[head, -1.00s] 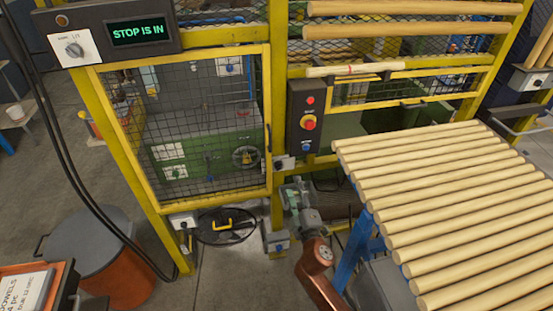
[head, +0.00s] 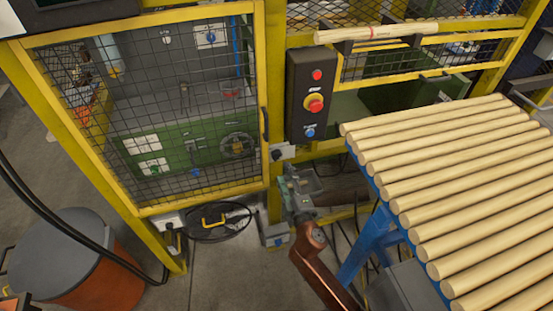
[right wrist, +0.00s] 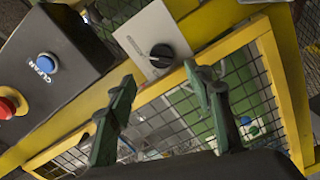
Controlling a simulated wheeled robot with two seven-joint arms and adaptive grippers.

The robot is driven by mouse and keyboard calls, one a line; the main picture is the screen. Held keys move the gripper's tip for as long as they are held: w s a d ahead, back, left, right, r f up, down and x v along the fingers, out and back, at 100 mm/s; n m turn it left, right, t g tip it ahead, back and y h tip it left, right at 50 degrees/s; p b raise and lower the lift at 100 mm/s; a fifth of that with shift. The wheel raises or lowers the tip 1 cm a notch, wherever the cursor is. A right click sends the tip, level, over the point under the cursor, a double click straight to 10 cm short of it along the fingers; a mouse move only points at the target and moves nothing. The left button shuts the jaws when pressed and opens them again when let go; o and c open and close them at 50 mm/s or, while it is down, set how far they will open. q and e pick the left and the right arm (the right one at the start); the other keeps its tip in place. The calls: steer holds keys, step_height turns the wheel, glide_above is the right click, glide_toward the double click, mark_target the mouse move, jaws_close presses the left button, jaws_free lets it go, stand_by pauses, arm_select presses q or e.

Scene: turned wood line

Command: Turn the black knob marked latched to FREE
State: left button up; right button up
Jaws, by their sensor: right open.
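The black knob (right wrist: 161,55) sits on a pale grey plate (right wrist: 134,38) on the yellow guard frame; small print beside it is too small to read. In the head view the same knob (head: 277,154) is small, at the right edge of the mesh door. My right gripper (head: 299,183) is just below and right of it. In the right wrist view the two green fingers (right wrist: 159,76) are spread and empty. The knob lies just ahead of the gap between their tips, apart from both. My left gripper is not in view.
A black control box (head: 312,95) with red and blue buttons hangs above my right gripper. A rack of wooden dowels (head: 450,170) on a blue stand is close at the right. A yellow mesh door (head: 265,60) stands at the left. An orange bin (head: 85,285) is lower left.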

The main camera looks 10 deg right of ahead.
mark_target(278, 159)
steer(key=w, duration=0.4)
steer(key=w+b, duration=0.1)
steer(key=w, duration=0.3)
steer(key=shift+a+f, duration=0.15)
steer(key=shift+c, duration=0.4)
steer(key=c, duration=1.1)
